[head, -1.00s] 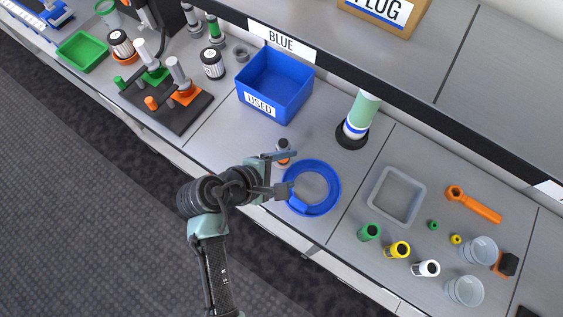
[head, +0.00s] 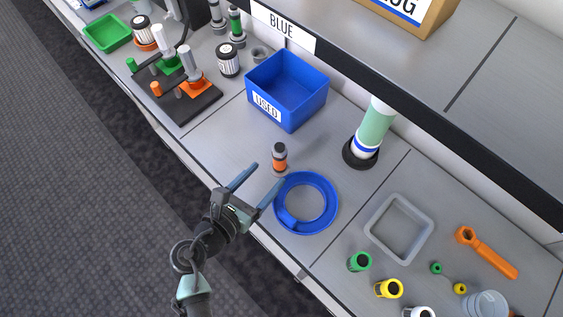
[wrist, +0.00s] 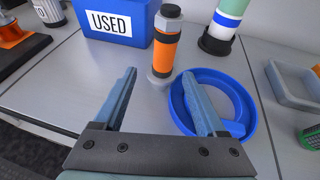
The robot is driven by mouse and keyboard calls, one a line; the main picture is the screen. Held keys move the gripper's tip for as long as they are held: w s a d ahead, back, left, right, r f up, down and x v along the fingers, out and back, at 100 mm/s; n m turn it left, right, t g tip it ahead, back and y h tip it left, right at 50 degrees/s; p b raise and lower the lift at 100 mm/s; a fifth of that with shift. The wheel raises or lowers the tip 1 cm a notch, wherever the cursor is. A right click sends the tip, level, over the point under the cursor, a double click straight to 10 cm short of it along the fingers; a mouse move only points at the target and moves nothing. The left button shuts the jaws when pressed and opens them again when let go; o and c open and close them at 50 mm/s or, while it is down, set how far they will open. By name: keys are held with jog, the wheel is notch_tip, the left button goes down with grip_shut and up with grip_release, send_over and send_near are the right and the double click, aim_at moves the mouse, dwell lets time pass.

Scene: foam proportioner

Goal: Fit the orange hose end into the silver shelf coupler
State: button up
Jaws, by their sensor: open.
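An upright fitting with an orange band, dark grey collars and a silver hexagonal top (head: 279,158) stands on the bench, left of the blue ring. I take it for the orange hose end; no hose shows on it. In the wrist view the fitting (wrist: 164,55) rises from a round silver base (wrist: 158,77). I cannot tell whether that base is the silver shelf coupler; no other coupler is clear. My gripper (head: 266,176) is open and empty. In the wrist view its fingers (wrist: 160,75) point toward the fitting, one to each side, with the fitting beyond their tips.
The blue ring tray (head: 331,207) lies close right of the fitting, under my right finger in the wrist view. The blue USED bin (head: 288,91) stands behind. A green and white column (head: 372,131) rises at right. The dark shelf edge (head: 430,100) overhangs the back.

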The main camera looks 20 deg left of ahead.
jog(key=x, duration=0.9)
jog(key=shift+w+d, duration=0.2)
jog(key=shift+w, duration=0.1)
grip_shut()
